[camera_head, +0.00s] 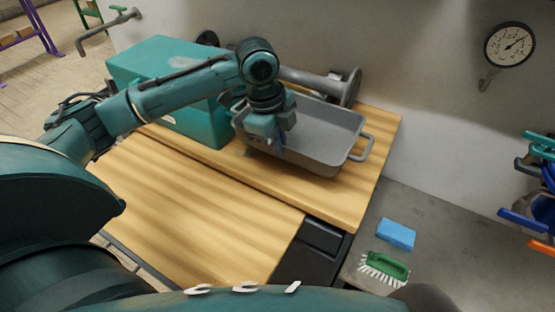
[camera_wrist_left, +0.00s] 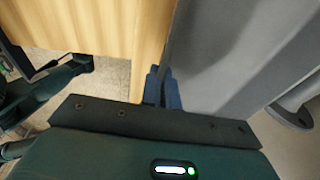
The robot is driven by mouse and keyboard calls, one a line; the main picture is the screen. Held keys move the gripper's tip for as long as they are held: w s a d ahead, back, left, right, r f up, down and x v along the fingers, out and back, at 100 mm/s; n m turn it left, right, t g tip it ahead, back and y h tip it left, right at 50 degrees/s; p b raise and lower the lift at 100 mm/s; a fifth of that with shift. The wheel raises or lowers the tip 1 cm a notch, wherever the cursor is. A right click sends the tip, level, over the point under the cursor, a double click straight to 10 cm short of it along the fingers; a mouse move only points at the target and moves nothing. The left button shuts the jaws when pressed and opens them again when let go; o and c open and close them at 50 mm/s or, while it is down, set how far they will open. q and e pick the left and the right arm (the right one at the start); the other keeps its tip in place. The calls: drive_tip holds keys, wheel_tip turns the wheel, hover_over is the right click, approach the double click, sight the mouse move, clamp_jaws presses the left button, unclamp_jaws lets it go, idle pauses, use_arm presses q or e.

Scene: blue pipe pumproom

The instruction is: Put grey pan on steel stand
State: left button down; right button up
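The grey pan (camera_head: 330,126) is a deep rectangular tray with a loop handle at its right end. It sits at the back right of the wooden worktop, and I cannot tell if it is slightly raised. My left gripper (camera_head: 277,150) reaches down over the pan's near left side. In the left wrist view its blue fingers (camera_wrist_left: 162,88) are close together at the edge of the pan wall (camera_wrist_left: 215,60), seemingly pinching it. A grey surface (camera_head: 445,235) lies right of the worktop; I cannot tell if it is the steel stand. My right gripper is not seen.
A teal box (camera_head: 160,60) stands left of the pan, and a grey pipe with a flange (camera_head: 345,88) runs behind it. A blue sponge (camera_head: 397,234) and a green brush (camera_head: 385,267) lie on the grey surface. The front worktop (camera_head: 200,200) is bare. A gauge (camera_head: 509,45) is on the wall.

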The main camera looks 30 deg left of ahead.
use_arm(q)
wheel_tip(320, 180, down, 6)
drive_tip(key=shift+r, duration=0.1)
idle(0.4)
drive_tip(key=c, duration=2.1)
unclamp_jaws()
drive_tip(key=shift+f, duration=0.2)
drive_tip(key=o, duration=0.4)
